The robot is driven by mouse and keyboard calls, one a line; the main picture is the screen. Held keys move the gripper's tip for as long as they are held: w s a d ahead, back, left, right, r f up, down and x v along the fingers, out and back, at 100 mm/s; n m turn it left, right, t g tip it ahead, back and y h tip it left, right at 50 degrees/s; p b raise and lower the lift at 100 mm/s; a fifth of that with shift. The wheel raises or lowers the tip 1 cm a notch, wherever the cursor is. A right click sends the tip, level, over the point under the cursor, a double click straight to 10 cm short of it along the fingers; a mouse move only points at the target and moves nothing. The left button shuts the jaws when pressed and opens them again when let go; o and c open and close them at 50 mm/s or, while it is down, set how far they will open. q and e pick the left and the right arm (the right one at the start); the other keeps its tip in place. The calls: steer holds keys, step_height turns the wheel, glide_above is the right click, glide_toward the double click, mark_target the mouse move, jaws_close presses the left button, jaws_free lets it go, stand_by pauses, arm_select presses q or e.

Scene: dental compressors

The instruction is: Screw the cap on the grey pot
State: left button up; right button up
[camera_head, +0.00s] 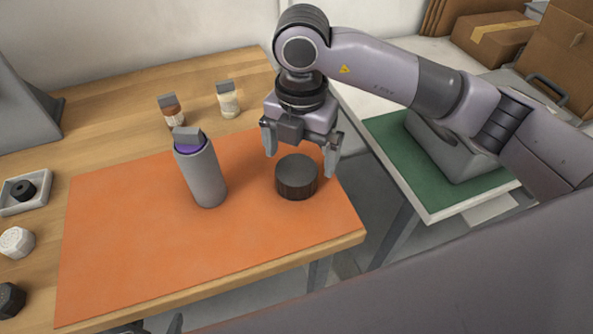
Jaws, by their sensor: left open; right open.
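A tall grey bottle-like pot (204,178) stands upright on the orange mat, with a purple band and a grey block-shaped top. To its right a short, wide, dark round piece (297,177) with a flat top and ridged side sits on the mat; I cannot tell whether it is the cap or a closed pot. My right gripper (301,158) is open, pointing down, its fingers above and on either side of the dark round piece, holding nothing. Only small dark tips of my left gripper (153,326) show at the bottom edge; it is open, mostly hidden.
The orange mat (120,235) is clear at its left and front. Two small bottles (172,112) (229,102) stand behind it. A tray (22,192), a white knob (16,242) and a black knob (10,300) are at left. A green-topped table (405,150) with a grey device stands right.

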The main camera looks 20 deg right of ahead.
mark_target(297, 169)
steer(key=f, duration=0.4)
steer(key=shift+s+a+p, duration=0.2)
steer(key=shift+a+p, duration=0.15)
steer(key=shift+a, duration=0.05)
steer(key=shift+f, duration=0.5)
steer(key=c, duration=1)
